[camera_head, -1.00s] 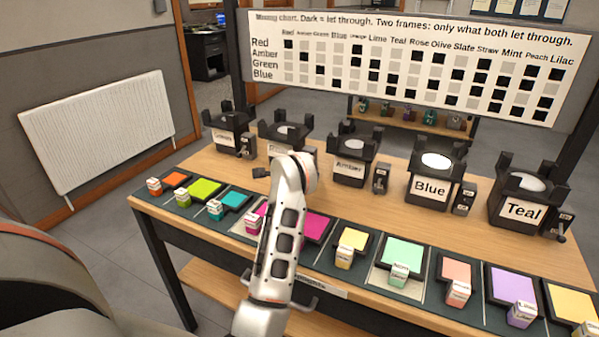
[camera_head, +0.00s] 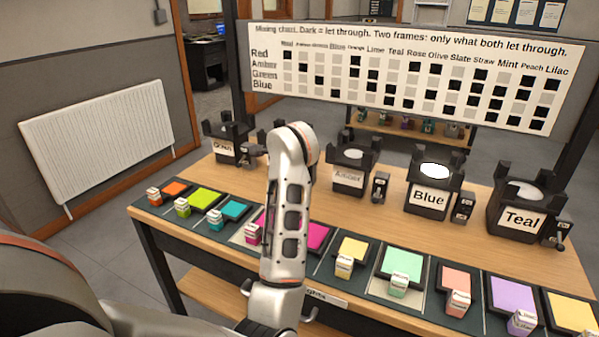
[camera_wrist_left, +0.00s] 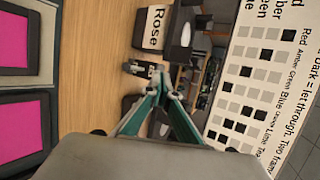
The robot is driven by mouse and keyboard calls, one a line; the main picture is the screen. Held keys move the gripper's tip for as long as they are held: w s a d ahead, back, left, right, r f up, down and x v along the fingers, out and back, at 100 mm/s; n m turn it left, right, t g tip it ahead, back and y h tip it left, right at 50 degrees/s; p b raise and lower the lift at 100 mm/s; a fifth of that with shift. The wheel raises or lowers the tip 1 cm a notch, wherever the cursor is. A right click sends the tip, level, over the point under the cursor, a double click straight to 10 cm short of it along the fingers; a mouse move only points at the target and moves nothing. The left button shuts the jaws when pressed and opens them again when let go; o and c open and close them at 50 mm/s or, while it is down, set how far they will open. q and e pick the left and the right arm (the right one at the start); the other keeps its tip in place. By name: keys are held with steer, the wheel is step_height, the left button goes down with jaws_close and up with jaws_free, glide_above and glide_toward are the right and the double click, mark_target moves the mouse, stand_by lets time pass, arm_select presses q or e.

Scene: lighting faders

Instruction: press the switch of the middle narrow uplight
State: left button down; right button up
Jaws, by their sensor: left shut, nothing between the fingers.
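Black uplights stand in a row on the wooden bench: Green (camera_head: 226,147), Amber (camera_head: 350,180), Blue (camera_head: 428,205) and Teal (camera_head: 519,221). Rose is hidden behind my left arm in the head view; its label and body (camera_wrist_left: 153,27) show in the left wrist view. I cannot tell which uplights count as narrow. Small switch boxes stand beside them, such as Amber's switch (camera_head: 379,188). Rose's switch (camera_wrist_left: 141,69) lies just beyond my left gripper (camera_wrist_left: 164,88), whose teal fingers are shut and empty. Contact with the switch is not clear. My right gripper is out of view.
Coloured gel frames, such as a mint one (camera_head: 403,263), line the bench's front edge with small labelled blocks. A mixing chart (camera_head: 405,75) stands behind the uplights. A radiator (camera_head: 98,135) is at the left wall. Bare wood lies between frames and uplights.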

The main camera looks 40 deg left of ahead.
arm_select(q)
step_height(320, 180, up, 2)
steer(key=shift+r, duration=0.15)
stand_by(0.6)
